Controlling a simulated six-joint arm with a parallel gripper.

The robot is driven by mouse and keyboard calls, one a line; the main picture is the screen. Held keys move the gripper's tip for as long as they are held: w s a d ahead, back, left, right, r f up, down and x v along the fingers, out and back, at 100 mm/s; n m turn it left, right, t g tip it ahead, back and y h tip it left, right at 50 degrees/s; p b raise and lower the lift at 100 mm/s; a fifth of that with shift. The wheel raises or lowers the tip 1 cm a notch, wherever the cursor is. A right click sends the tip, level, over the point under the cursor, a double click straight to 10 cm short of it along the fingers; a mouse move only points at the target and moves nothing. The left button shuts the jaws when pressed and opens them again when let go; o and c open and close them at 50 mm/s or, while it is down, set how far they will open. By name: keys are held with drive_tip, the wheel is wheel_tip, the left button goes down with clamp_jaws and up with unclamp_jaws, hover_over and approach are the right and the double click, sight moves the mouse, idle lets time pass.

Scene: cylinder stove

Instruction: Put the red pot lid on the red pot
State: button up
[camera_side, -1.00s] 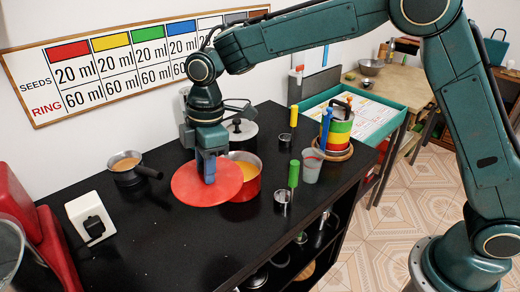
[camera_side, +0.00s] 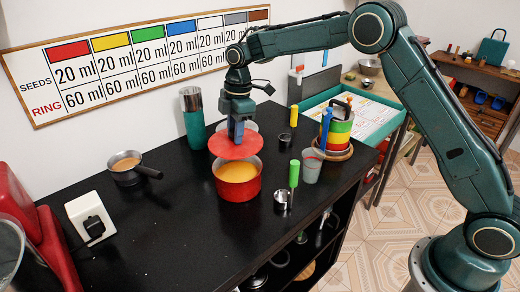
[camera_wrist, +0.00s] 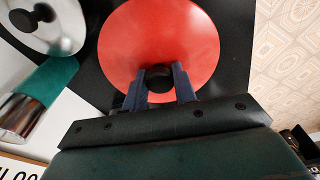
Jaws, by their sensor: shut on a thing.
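The red pot lid (camera_side: 236,146) is a flat red disc with a dark knob. My gripper (camera_side: 236,134) is shut on the knob and holds the lid up in the air. In the wrist view the lid (camera_wrist: 165,40) fills the middle, with the fingers (camera_wrist: 160,82) on either side of its black knob. The red pot (camera_side: 238,186) stands upright on the black counter with yellow-orange contents, its opening uncovered in the side view. The lid appears above and behind the pot, apart from it, overlapping its far rim in the picture. In the wrist view the lid hides the pot.
A green and steel flask (camera_side: 193,120) stands left of the lid. A small dark saucepan (camera_side: 128,170) sits farther left. Right of the pot are a green-handled tool (camera_side: 294,173), a grey cup (camera_side: 311,168) and a striped stack (camera_side: 340,130).

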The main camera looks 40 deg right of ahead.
drive_tip(key=shift+f, duration=3.95)
drive_tip(key=shift+f, duration=0.1)
drive_tip(key=o, duration=1)
drive_tip(key=shift+o, duration=0.2)
drive_tip(key=r, duration=0.7)
drive_tip(key=d+r, duration=0.1)
drive_tip(key=r, duration=0.3)
drive_tip(key=shift+s+d, duration=0.1)
drive_tip(key=shift+r, duration=0.6)
drive_tip(key=shift+s, duration=0.1)
